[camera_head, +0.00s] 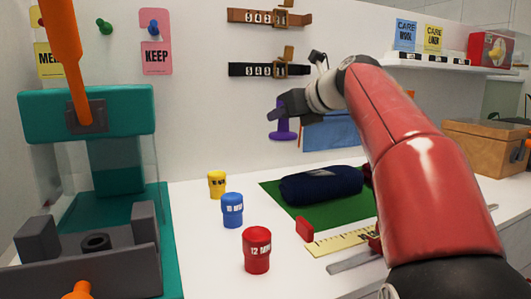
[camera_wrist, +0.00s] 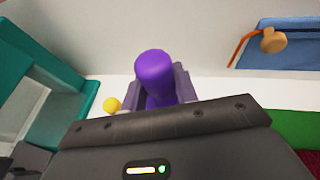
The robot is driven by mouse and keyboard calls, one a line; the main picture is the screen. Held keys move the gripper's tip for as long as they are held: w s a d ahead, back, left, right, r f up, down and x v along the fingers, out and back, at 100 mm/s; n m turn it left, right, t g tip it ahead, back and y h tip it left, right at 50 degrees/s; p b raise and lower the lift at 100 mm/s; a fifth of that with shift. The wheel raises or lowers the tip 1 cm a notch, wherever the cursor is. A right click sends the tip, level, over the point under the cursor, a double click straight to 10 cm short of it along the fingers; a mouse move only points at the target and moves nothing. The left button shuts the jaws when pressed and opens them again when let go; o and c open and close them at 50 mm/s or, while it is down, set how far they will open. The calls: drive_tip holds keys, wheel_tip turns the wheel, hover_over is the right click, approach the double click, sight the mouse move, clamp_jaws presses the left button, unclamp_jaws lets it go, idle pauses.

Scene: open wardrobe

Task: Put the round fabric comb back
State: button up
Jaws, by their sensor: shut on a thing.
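A purple piece (camera_head: 283,130) with a stem and a wider flared foot hangs under my gripper (camera_head: 284,108) in the head view. It stands out against the white wall, above the back of the counter. In the wrist view its rounded purple end (camera_wrist: 155,68) sits between the two fingers of my gripper (camera_wrist: 157,85), which is shut on it. No comb teeth show on it, so I cannot tell for sure that it is the round fabric comb. No other thing in view is clearly a round comb.
A teal press (camera_head: 90,115) stands left. Yellow (camera_head: 217,185), blue (camera_head: 232,211) and red (camera_head: 257,250) pots stand on the white counter. A navy roll (camera_head: 320,184) lies on a green mat (camera_head: 283,207) beside a ruler (camera_head: 340,241). A blue cloth (camera_head: 330,137) hangs behind my arm.

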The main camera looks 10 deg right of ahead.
drive_tip(key=w, duration=0.3)
drive_tip(key=w+a+p, duration=0.1)
drive_tip(key=w, duration=0.1)
drive_tip(key=w+p, duration=0.1)
drive_tip(key=w, duration=0.2)
drive_tip(key=shift+w+a, duration=0.3)
drive_tip(key=shift+a, duration=0.05)
wheel_tip(320, 180, down, 7)
drive_tip(key=b, duration=0.4)
drive_tip(key=shift+f, duration=0.2)
wheel_tip(320, 180, down, 4)
drive_tip(key=shift+f+b, duration=0.1)
drive_tip(key=shift+b, duration=1.05)
drive_tip(key=shift+w, duration=0.15)
drive_tip(key=o, duration=0.6)
drive_tip(key=shift+f, duration=0.15)
drive_tip(key=o, duration=0.5)
drive_tip(key=shift+c, duration=0.2)
